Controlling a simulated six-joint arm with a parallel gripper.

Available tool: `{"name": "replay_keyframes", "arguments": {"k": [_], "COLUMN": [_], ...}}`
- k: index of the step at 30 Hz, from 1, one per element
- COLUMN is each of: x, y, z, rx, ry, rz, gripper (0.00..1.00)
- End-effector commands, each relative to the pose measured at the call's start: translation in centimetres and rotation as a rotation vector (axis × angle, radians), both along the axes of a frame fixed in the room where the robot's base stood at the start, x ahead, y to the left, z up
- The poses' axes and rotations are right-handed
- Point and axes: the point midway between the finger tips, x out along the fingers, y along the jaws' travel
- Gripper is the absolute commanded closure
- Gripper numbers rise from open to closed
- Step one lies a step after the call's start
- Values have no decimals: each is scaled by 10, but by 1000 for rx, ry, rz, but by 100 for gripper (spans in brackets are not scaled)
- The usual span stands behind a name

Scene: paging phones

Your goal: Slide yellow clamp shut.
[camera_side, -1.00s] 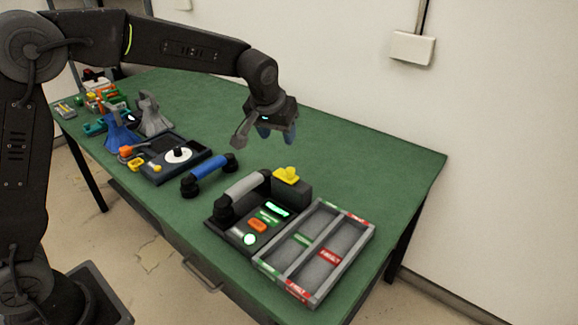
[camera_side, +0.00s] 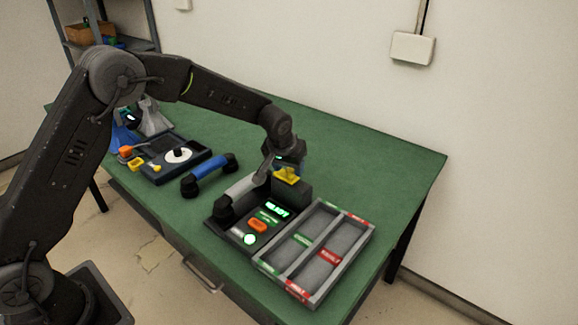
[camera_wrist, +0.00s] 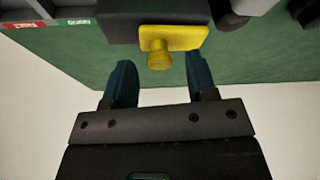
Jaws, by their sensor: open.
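The yellow clamp (camera_side: 286,175) is a flat plate with a round knob on top of the dark block at the back of the phone tester (camera_side: 237,222). In the wrist view the yellow clamp (camera_wrist: 172,40) shows its plate and knob just ahead of the gap between my fingers. My gripper (camera_wrist: 158,75) is open and empty, with blue fingertips apart. In the side view my gripper (camera_side: 284,164) is right behind the clamp, close to it. I cannot tell whether a finger touches the clamp. A grey handset (camera_side: 247,188) lies on the tester.
The green table (camera_side: 380,165) is clear at the right and back.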

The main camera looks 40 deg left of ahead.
Motion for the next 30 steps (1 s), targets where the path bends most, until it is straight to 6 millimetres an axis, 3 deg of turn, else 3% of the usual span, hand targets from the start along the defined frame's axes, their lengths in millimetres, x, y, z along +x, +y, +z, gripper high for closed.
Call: {"name": "replay_keyframes", "arguments": {"k": [9,25,30], "x": [1,1,1], "y": [0,0,0], "z": [-3,-2,-2], "rx": [0,0,0], "ry": [-1,0,0], "rz": [0,0,0], "gripper": [48,98,100]}}
